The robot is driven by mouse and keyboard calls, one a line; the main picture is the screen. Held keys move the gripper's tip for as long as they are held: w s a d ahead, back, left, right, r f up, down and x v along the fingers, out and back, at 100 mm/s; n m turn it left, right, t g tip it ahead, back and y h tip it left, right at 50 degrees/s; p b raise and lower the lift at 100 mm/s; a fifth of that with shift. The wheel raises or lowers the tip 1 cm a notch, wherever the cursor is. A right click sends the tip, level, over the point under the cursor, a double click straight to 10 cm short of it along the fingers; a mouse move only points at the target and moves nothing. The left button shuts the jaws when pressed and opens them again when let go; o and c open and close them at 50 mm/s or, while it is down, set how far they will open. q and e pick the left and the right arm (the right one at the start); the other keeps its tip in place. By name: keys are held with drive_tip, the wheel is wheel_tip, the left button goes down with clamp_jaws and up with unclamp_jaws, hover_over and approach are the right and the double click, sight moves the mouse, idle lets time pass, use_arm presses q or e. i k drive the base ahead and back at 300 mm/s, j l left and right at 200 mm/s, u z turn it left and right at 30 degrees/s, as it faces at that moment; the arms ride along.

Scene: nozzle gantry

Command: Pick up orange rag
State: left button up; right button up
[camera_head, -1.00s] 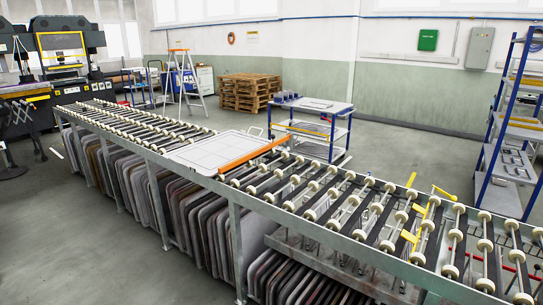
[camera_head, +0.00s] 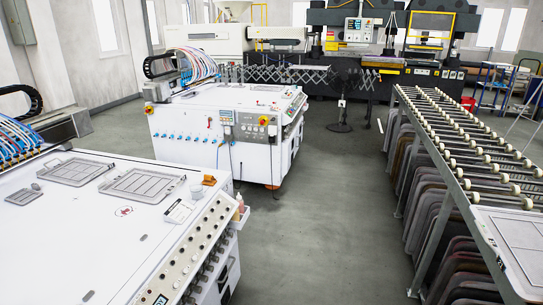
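A small orange item (camera_head: 209,180), which looks like the orange rag, lies on the top of the near white machine (camera_head: 110,225), close to its right edge. It is small in view and its folds cannot be made out. Neither of my grippers shows in the head view.
A second white machine (camera_head: 230,120) stands behind the near one. The roller conveyor (camera_head: 470,150) runs along the right, with a pale panel (camera_head: 520,240) on it. The grey floor (camera_head: 335,220) between them is clear. A dark floor stand (camera_head: 340,105) is farther back.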

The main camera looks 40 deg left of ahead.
sight(209, 181)
drive_tip(key=i+u, duration=0.4)
drive_tip(key=i, duration=0.15)
drive_tip(key=i+u, duration=0.45)
drive_tip(key=i, duration=0.15)
drive_tip(key=i+l+u, duration=0.4)
drive_tip(key=i, duration=0.15)
